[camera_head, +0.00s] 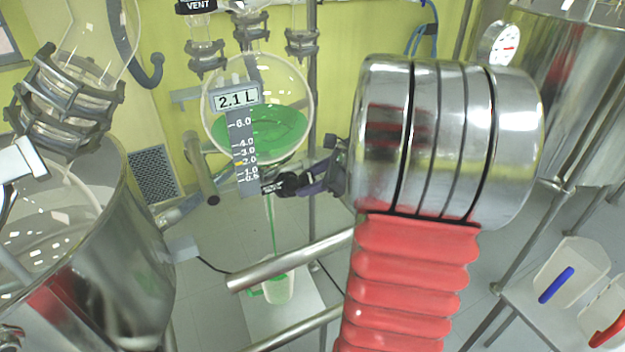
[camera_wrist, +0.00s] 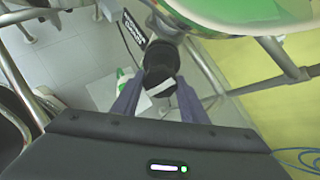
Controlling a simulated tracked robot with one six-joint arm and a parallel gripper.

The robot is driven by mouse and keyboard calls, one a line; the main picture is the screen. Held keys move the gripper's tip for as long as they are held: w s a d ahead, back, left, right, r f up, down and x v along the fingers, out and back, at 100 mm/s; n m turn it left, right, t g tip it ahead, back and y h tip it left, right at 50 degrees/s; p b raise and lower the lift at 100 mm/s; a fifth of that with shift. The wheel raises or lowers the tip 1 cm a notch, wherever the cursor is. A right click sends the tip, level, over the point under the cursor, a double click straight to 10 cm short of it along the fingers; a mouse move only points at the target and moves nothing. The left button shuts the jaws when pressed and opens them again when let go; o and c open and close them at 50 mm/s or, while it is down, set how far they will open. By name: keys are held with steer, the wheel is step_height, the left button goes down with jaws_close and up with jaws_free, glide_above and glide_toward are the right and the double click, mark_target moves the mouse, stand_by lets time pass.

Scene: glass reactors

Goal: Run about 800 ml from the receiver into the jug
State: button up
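The glass receiver (camera_head: 290,82) hangs at the centre of the head view, with green liquid (camera_head: 262,132) in its lower part. Its display (camera_head: 236,98) reads 2.1 L above a scale. A thin green stream (camera_head: 272,225) runs down from its outlet to the pale jug (camera_head: 278,288) on the floor platform. The jug's fill level cannot be read. My gripper (camera_head: 292,184) is at the outlet valve below the receiver. In the wrist view its two purple fingers (camera_wrist: 157,98) appear shut on the black valve handle (camera_wrist: 160,62), one on each side.
A large steel vessel (camera_head: 145,235) stands at the left, and another (camera_head: 580,80) at the right. Steel rails (camera_head: 290,260) cross below my arm. A side table (camera_head: 530,315) holds white containers with blue and red handles. A label plate (camera_wrist: 133,28) hangs near the valve.

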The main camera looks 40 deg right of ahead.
steer(key=c, duration=0.5)
steer(key=shift+s+d, duration=0.1)
steer(key=shift+d, duration=0.3)
steer(key=shift+a, duration=0.4)
steer(key=shift+a+n, duration=0.1)
steer(key=shift+n, duration=0.3)
steer(key=shift+a+n+t+h, duration=0.1)
steer(key=shift+n+t+h, duration=0.2)
steer(key=shift+n, duration=1)
steer(key=shift+a+f+n+t, duration=0.15)
steer(key=shift+n+t, duration=0.25)
steer(key=shift+n, duration=1.2)
steer(key=shift+f, duration=0.1)
